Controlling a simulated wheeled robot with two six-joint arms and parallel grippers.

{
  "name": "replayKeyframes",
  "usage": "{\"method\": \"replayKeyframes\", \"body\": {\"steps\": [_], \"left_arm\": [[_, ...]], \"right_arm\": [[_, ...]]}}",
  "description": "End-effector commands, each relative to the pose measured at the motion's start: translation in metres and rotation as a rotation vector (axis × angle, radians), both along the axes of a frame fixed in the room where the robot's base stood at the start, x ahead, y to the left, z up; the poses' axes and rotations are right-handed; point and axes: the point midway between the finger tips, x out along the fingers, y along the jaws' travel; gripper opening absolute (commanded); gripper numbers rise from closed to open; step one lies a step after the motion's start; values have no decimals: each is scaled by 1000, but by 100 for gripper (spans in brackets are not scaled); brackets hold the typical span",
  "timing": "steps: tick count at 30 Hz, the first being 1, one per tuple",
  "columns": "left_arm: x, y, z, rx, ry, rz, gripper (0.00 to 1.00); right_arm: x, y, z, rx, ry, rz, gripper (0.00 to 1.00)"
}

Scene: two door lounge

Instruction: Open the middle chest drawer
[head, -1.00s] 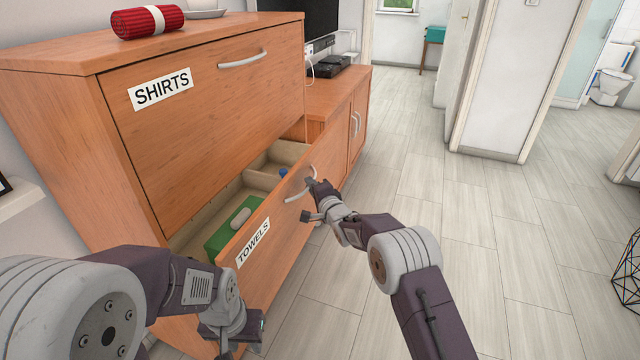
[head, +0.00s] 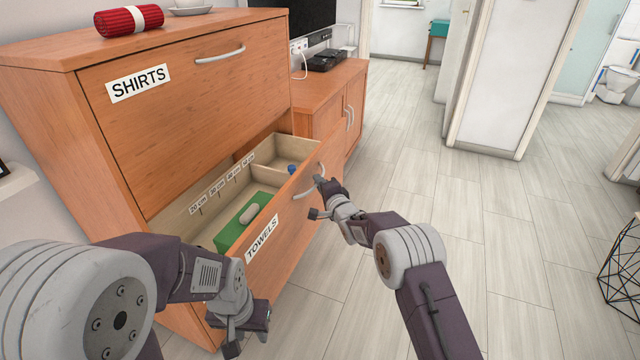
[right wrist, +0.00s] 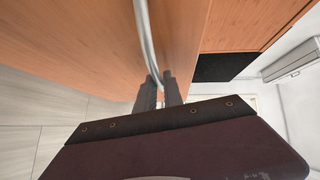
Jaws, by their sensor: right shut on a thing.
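The wooden chest (head: 60,150) stands at the left in the head view. Its middle drawer, labelled TOWELS (head: 262,240), is pulled well out, with its inside showing. My right gripper (head: 318,197) is shut on the drawer's curved metal handle (head: 308,185). In the right wrist view the handle (right wrist: 146,40) runs down between the two fingertips (right wrist: 159,88). My left gripper (head: 240,335) hangs low in front of the chest, near the picture's bottom; its fingers are too unclear to tell open from shut.
The drawer holds a green box (head: 240,225) with a pale object on it and a small blue thing (head: 292,169). The SHIRTS drawer (head: 190,110) above is shut. A red rolled towel (head: 138,20) lies on top. A low cabinet (head: 330,100) adjoins.

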Motion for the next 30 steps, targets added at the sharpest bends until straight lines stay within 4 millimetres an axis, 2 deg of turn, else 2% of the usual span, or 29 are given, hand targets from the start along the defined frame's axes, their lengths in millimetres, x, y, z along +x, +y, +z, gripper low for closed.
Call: {"method": "replayKeyframes", "body": {"steps": [3,4,6,15,19,30], "left_arm": [[0,0,0,0,0,0,36],[0,0,0,0,0,0,36],[0,0,0,0,0,0,36],[0,0,0,0,0,0,36],[0,0,3,0,0,0,36],[0,0,20,0,0,0,36]], "right_arm": [[0,-1,-1,-1,2,-1,0],[0,-1,-1,-1,2,-1,14],[0,0,-1,-1,2,-1,33],[0,0,0,0,1,0,33],[-6,-3,2,-1,2,0,33],[-61,-31,11,0,3,-1,33]]}}
